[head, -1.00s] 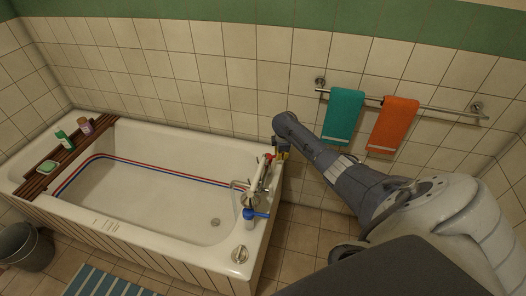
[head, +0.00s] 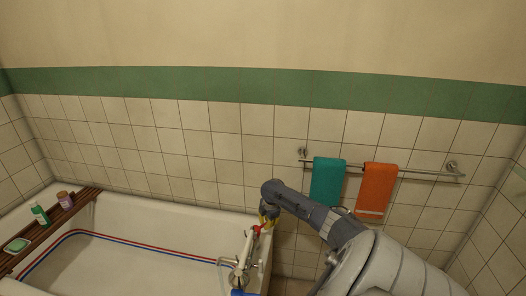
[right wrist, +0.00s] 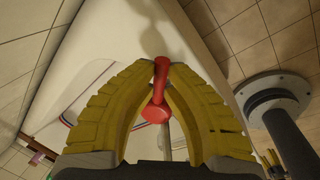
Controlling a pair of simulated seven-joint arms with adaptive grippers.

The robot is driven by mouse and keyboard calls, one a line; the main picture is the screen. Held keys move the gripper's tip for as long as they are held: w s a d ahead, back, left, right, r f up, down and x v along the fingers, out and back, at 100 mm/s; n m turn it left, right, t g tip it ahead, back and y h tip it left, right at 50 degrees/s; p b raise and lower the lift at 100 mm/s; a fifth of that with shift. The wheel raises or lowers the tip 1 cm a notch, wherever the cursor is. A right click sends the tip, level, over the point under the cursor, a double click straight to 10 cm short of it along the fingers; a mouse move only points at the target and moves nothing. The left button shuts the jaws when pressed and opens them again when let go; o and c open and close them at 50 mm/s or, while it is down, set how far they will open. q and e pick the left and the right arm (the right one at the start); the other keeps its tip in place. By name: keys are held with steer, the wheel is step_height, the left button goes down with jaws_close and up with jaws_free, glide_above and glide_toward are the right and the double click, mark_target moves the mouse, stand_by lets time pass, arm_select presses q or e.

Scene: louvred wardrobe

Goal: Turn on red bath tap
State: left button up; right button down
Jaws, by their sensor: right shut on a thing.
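The red bath tap handle (head: 258,229) sits on the right end of the bathtub, above the chrome mixer (head: 240,272). A blue tap handle (head: 240,293) shows partly at the bottom edge of the head view. My right gripper (head: 266,214) is at the red handle, coming from the right. In the right wrist view, its yellow fingers (right wrist: 163,68) are shut on the red handle (right wrist: 161,88), one on each side. My left gripper does not show in the head view.
The white bathtub (head: 150,221) stands along the tiled wall, with a wooden rack (head: 56,222) holding bottles and soap at its left. A teal towel (head: 327,182) and an orange towel (head: 378,188) hang on the wall rail (head: 430,174) behind my right arm.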

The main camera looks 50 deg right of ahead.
steer(key=shift+f, duration=0.1)
steer(key=c, duration=1.5)
jaws_free()
steer(key=shift+o, duration=0.5)
step_height(320, 180, up, 12)
steer(key=s, duration=0.2)
steer(key=shift+s+a, duration=0.15)
steer(key=shift+a, duration=0.3)
steer(key=shift+f, duration=0.1)
